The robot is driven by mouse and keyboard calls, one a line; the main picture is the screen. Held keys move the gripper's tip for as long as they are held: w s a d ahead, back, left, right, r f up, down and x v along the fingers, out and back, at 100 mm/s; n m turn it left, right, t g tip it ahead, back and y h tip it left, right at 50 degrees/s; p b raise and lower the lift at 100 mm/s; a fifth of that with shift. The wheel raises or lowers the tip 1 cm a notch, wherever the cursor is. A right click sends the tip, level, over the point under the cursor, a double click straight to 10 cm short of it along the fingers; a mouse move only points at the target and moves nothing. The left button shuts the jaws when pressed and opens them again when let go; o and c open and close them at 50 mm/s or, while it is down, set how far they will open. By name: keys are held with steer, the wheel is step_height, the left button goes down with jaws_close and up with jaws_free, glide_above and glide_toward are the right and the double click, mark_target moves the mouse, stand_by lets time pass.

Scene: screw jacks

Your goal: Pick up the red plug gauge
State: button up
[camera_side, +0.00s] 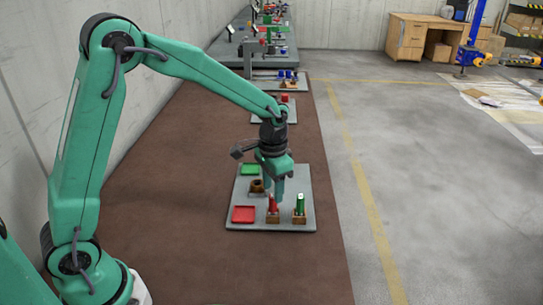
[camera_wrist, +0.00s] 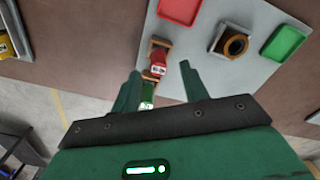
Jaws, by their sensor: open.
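The red plug gauge (camera_side: 273,205) stands in a small wooden holder on a grey board. In the wrist view the red gauge (camera_wrist: 158,63) shows between and just beyond my fingertips, with a white label on it. My gripper (camera_side: 278,192) points down over the board, close above the red gauge. In the wrist view my gripper (camera_wrist: 158,74) has its two fingers spread apart with nothing held. The green plug gauge (camera_side: 300,203) stands in its own holder to the right. It also shows in the wrist view (camera_wrist: 147,96), between the fingers. I cannot tell whether a finger touches the red gauge.
The grey board (camera_side: 236,195) also bears a red tray (camera_side: 243,215), a green tray (camera_side: 250,169) and a block with a brown ring (camera_wrist: 235,45). More boards with parts lie farther back along the brown bench (camera_side: 180,215). Open floor is at right.

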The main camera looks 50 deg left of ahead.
mark_target(273, 208)
steer(key=shift+f, duration=2.6)
jaws_close()
